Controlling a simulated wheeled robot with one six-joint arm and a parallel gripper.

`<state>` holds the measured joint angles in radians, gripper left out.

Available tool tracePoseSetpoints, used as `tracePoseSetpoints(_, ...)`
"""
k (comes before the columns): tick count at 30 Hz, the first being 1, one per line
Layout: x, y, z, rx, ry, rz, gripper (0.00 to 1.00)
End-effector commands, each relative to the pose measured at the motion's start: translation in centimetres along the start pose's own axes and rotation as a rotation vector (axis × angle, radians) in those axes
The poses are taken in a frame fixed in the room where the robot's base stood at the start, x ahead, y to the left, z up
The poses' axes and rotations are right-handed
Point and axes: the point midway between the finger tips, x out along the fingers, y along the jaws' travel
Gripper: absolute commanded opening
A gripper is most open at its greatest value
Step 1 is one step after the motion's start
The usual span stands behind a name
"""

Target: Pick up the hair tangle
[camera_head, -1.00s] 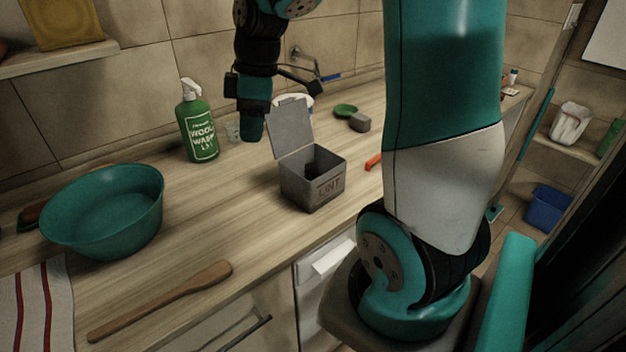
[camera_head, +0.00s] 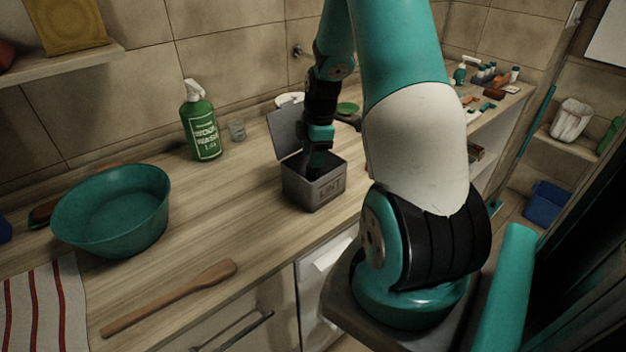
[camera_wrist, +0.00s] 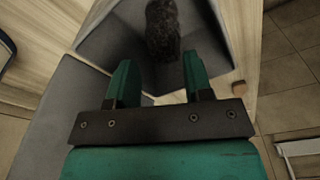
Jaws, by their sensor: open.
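The hair tangle (camera_wrist: 163,32) is a dark, fuzzy clump inside the grey lint box in the wrist view, at the top centre. The grey box (camera_head: 300,190) labelled "LINT" stands on the counter in the head view with its lid (camera_head: 286,133) raised. My gripper (camera_wrist: 160,78) is open and empty, its two teal fingers pointing at the tangle, which lies a little beyond the fingertips. In the head view my gripper reaches down into the box mouth, and its fingertips and the tangle are hidden there.
A teal basin (camera_head: 112,210), a wooden paddle (camera_head: 170,298) and a striped towel (camera_head: 45,305) lie further left. The raised lid stands close to my wrist.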

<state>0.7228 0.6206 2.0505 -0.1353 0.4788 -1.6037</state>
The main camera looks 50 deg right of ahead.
Motion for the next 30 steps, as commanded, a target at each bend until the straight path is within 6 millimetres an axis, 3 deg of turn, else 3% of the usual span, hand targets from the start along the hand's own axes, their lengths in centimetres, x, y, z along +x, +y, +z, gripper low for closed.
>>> tracePoseSetpoints(5, 1.0, -0.2, 0.0, 0.0, 0.0, -0.003, 0.47)
tracePoseSetpoints(15, 5.3, -0.5, 0.1, 0.0, 0.0, -0.002, 0.47)
tracePoseSetpoints(23, 5.7, -0.5, 0.2, 0.0, 0.0, 0.002, 0.47)
tracePoseSetpoints(29, 5.7, -0.5, 0.2, 0.0, 0.0, 0.001, 0.03)
tracePoseSetpoints(30, 5.7, -0.5, 0.2, 0.0, 0.0, 0.001, 0.0)
